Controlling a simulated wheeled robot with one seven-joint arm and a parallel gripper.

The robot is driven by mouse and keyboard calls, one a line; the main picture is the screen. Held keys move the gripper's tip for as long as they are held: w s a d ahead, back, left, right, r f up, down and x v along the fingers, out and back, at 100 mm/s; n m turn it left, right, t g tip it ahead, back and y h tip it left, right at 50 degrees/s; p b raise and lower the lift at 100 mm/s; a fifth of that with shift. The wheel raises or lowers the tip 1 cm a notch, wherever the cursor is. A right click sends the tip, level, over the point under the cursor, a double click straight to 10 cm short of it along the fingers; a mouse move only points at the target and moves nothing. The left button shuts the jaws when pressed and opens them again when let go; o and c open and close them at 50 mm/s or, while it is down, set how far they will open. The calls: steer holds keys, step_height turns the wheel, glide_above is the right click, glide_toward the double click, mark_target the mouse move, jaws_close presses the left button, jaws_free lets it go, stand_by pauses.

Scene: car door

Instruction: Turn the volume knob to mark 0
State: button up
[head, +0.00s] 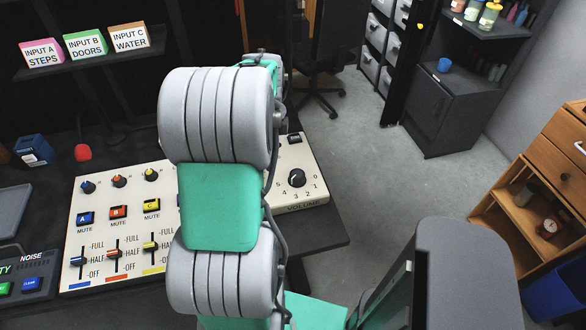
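The black volume knob (297,178) sits on the cream panel (307,158) just right of my arm, above the label VOLUME. Marks 5, 4, 3, 2 and 1 curve around its lower side. Mark 0 is too small to make out surely. A small light line shows on the knob, but I cannot tell which mark it points at. My arm stands in front of the middle of the console and hides part of it. My gripper is not visible; my own arm links probably cover it.
Left on the console are three small coloured knobs (119,181), lettered mute buttons (119,212) and sliders (114,253). A dark blue box (34,150) stands further left. Open grey floor (385,190) lies right of the desk, with a wooden shelf unit (545,200) at far right.

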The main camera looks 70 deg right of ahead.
mark_target(297, 173)
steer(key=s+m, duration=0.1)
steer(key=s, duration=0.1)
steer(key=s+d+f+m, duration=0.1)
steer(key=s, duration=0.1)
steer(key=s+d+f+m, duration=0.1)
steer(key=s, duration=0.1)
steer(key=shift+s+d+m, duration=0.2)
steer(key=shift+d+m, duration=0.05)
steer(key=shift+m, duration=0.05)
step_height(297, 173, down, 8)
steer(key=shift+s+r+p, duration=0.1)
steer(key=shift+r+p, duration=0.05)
steer(key=shift+p, duration=0.25)
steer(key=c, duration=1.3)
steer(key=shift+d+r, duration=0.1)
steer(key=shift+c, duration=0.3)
